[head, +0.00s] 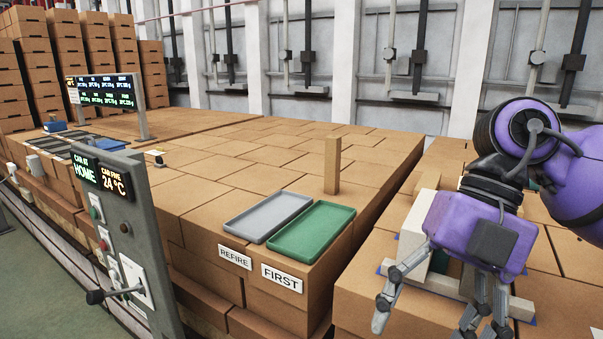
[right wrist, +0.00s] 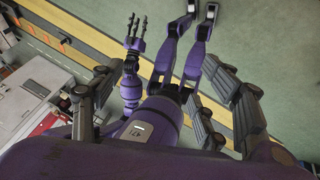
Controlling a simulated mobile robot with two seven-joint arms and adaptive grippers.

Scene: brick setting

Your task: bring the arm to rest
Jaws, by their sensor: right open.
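My right arm comes in from the right in the head view, purple with black joints. Its gripper (head: 430,322) hangs fingers-down over the brick surface at the lower right, with the fingers spread and nothing visible between them. In the right wrist view its grey fingers (right wrist: 150,120) stand wide apart on both sides, with nothing between them up close. Beyond them, further off, a small purple forearm of mine ends in thin dark fingers, which look like my left gripper (right wrist: 136,28). Whether that one is open is too small to tell. The left arm does not show in the head view.
A grey tray (head: 265,217) and a green tray (head: 330,222) lie on the brick platform, near an upright brick (head: 332,165). A control panel (head: 125,235) rises at the left. The mid-platform is mostly clear.

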